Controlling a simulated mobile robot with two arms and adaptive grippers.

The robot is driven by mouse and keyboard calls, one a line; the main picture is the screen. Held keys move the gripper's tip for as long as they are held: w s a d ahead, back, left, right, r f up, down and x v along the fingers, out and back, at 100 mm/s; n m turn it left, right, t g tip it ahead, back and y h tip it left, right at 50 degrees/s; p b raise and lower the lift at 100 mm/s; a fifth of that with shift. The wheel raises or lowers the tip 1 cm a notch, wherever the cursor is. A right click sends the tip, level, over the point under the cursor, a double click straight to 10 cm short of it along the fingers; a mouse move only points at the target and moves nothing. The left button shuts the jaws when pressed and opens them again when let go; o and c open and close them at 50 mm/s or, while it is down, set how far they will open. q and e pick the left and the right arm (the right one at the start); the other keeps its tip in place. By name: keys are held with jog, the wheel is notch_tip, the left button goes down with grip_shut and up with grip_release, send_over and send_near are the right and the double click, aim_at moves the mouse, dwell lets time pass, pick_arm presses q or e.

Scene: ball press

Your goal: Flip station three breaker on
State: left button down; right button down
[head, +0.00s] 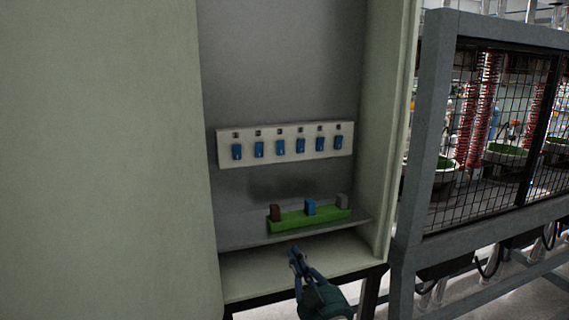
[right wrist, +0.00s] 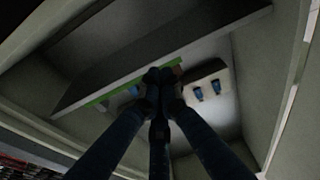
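A white breaker panel (head: 285,158) is fixed to the grey back wall of the open cabinet. It carries a row of several blue breaker switches (head: 278,147); the small marks above them are too small to read, so I cannot tell which is station three. My right gripper (head: 294,252) is below and in front of the panel, near the cabinet's lower front edge, touching no breaker. Its fingertips are together and empty. In the right wrist view the fingertips (right wrist: 160,76) cover part of the panel (right wrist: 222,72), where two blue switches show. My left gripper is not in view.
A green strip (head: 325,219) with brown, blue and grey blocks sits on a ledge (head: 300,234) under the panel, above my gripper. Cabinet side walls (head: 380,140) bound the opening. A mesh-fronted grey frame (head: 432,130) stands at right. The space before the panel is clear.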

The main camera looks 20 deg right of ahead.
notch_tip(320, 180, up, 14)
jog(key=w+d+t, duration=0.1)
jog(key=t, duration=0.4)
jog(key=shift+d+r+m+t, duration=0.2)
jog(key=shift+m+t, duration=0.1)
jog(key=shift+t, duration=0.1)
jog(key=p, duration=0.3)
send_near(280, 145)
notch_tip(280, 145, up, 4)
jog(key=shift+w+a+f+p, duration=0.1)
jog(key=shift+w+f+p, duration=0.15)
jog(key=shift+w, duration=0.75)
jog(key=shift+w+f+p, duration=0.15)
jog(key=shift+w+p, duration=0.2)
jog(key=shift+w, duration=0.65)
